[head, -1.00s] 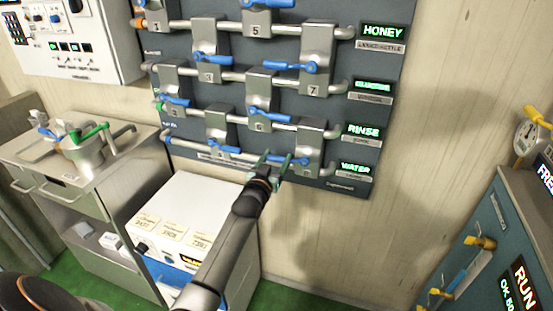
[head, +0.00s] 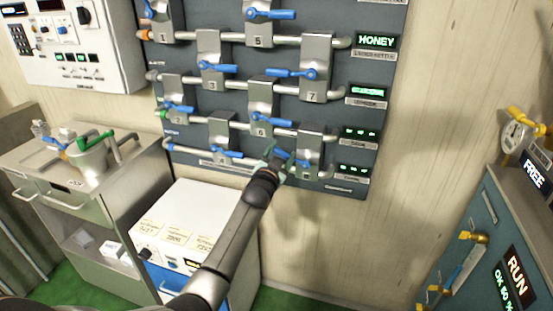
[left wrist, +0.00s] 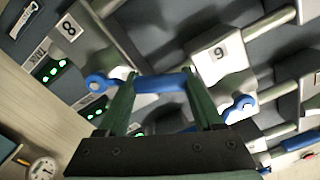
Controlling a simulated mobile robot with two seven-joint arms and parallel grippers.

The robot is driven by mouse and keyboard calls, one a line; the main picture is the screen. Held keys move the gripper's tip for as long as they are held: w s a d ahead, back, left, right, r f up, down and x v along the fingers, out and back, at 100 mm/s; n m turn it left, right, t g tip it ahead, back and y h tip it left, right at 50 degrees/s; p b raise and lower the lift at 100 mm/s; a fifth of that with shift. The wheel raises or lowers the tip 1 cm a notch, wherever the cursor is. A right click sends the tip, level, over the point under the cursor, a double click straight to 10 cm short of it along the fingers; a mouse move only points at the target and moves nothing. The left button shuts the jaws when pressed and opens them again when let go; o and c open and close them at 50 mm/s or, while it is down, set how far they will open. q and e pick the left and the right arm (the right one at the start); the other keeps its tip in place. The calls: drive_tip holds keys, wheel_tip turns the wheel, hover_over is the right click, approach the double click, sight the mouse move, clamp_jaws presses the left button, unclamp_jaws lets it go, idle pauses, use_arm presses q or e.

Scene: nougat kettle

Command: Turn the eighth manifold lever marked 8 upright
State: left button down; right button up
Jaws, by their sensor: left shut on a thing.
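The manifold panel (head: 340,110) carries blue levers on numbered grey blocks. The block marked 8 (head: 311,146) is at the lower right, and its plate 8 (left wrist: 68,28) shows in the left wrist view. Its blue lever (head: 300,161) lies roughly level, pointing left, partly hidden by my left gripper (head: 281,160). In the left wrist view, my left gripper (left wrist: 162,98) has its green fingers either side of the blue lever handle (left wrist: 160,84), shut on it. The lever's pivot ring (left wrist: 95,83) is just outside the left finger. My right gripper is not in view.
The lever of block 6 (head: 270,121) is close above the gripper. A white-topped cabinet (head: 190,215) stands below the panel, and a steel cart (head: 62,190) is at left. A blue-grey machine (head: 485,240) with a gauge stands at right. The wall between is clear.

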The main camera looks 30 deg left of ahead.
use_arm(q)
drive_tip(key=r+m, duration=0.1)
drive_tip(key=d+m+p, duration=0.1)
drive_tip(key=shift+w+r+m, duration=0.15)
drive_tip(key=shift+r+m, duration=0.2)
drive_tip(key=shift+m, duration=0.05)
drive_tip(key=m, duration=0.1)
drive_tip(key=d+r+m, duration=0.1)
drive_tip(key=shift+w+d+m, duration=0.15)
drive_tip(key=shift+d+m, duration=0.1)
drive_tip(key=shift+m, duration=0.15)
drive_tip(key=m, duration=0.1)
drive_tip(key=d+m, duration=0.1)
drive_tip(key=d+r+m, duration=0.1)
drive_tip(key=shift+w, duration=0.25)
drive_tip(key=shift+w+d+r+m+p, duration=0.15)
drive_tip(key=shift+d+m, duration=0.45)
drive_tip(key=shift+m, duration=0.4)
drive_tip(key=shift+w+d+m+p, duration=0.15)
drive_tip(key=shift+d+m, duration=0.4)
drive_tip(key=shift+m, duration=0.45)
drive_tip(key=shift+c, duration=0.2)
unclamp_jaws()
drive_tip(key=shift+d, duration=0.1)
approach(302, 135)
drive_tip(key=s+d, duration=0.4)
drive_tip(key=s, duration=0.3)
drive_tip(key=shift+d+r+p, duration=0.15)
drive_tip(key=shift+d+p, duration=0.05)
drive_tip(key=shift+p, duration=0.25)
